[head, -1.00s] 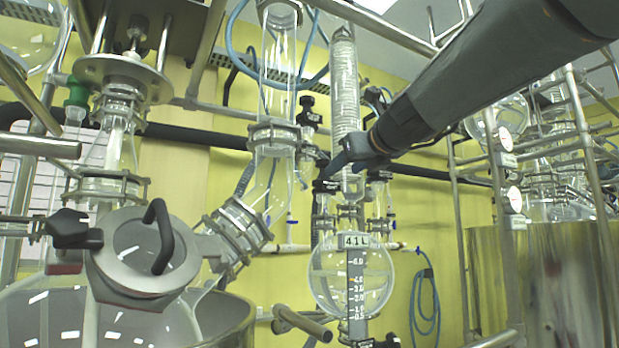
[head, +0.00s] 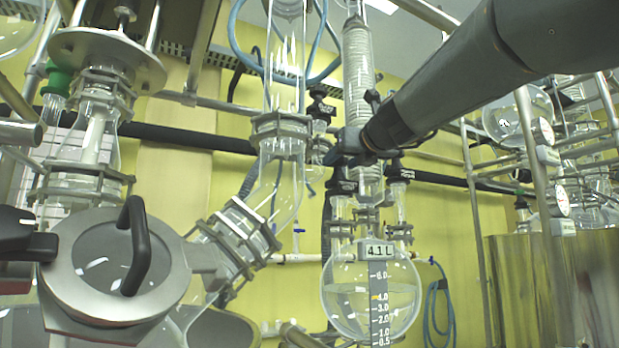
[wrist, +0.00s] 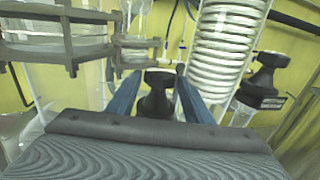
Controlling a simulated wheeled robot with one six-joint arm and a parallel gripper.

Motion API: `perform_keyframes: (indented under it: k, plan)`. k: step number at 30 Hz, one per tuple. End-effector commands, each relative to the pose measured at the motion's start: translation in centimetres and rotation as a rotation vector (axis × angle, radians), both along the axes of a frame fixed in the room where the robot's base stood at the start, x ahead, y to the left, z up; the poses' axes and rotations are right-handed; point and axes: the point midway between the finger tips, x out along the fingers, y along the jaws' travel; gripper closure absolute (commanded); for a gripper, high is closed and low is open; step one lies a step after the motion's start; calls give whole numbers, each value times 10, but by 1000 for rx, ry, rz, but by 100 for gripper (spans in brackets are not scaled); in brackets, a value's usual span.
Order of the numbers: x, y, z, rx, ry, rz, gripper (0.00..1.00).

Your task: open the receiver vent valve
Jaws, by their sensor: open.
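The round glass receiver (head: 345,300) hangs at the lower middle of the head view, with a scale and a 4.1 L display (head: 378,251). My gripper (head: 343,152) is above it, in front of the glass column, partly hidden by its own wrist. In the wrist view its two blue fingers (wrist: 158,78) are apart, with a black valve knob (wrist: 156,100) between them in the picture. I cannot tell whether they touch it. A second black knob with a label (wrist: 262,80) is to the right, outside the fingers. Which knob is the receiver vent valve is not clear.
A coiled glass condenser (wrist: 228,45) stands close to the right finger. A flanged glass joint (wrist: 60,35) is at the left. In the head view, a reactor lid with a black handle (head: 133,245) is at the lower left and a metal vessel (head: 555,290) at the right.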

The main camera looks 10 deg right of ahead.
Motion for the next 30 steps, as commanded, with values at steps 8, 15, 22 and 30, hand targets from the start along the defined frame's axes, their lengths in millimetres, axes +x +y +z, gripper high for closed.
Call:
perform_keyframes:
  k: [8, 15, 22, 30]
  plan:
    - [27, 5, 0, 0, 0, 0, 54]
    - [29, 7, 0, -1, -1, 3, 54]
    - [29, 7, 0, -1, -1, 3, 81]
    - [29, 7, -1, -1, -1, 24, 84]
